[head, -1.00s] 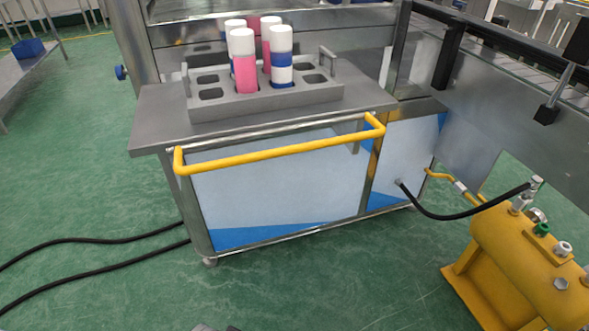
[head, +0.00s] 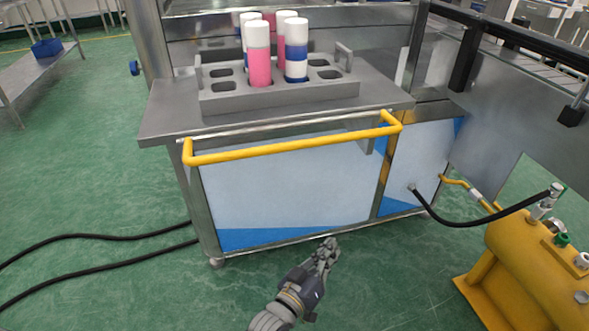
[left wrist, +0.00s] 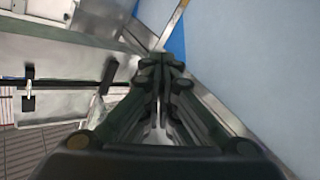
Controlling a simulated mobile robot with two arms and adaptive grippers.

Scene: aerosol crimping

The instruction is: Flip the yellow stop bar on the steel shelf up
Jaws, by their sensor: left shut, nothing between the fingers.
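The yellow stop bar (head: 290,147) hangs folded down in front of the front edge of the steel shelf (head: 165,118) in the head view. It runs across most of the shelf's width, with a short bent arm at each end. My left gripper (head: 331,243) is low in front of the cabinet, well below the bar and apart from it. In the left wrist view its fingers (left wrist: 162,60) are together with nothing between them. My right gripper is in neither current view.
A grey rack (head: 280,98) with several pink or blue-and-white cans (head: 259,55) stands on the shelf. The blue-and-white cabinet panel (head: 285,190) lies behind my left gripper. A yellow machine (head: 530,260) with a black hose (head: 470,223) stands at the right. Green floor is open at the left.

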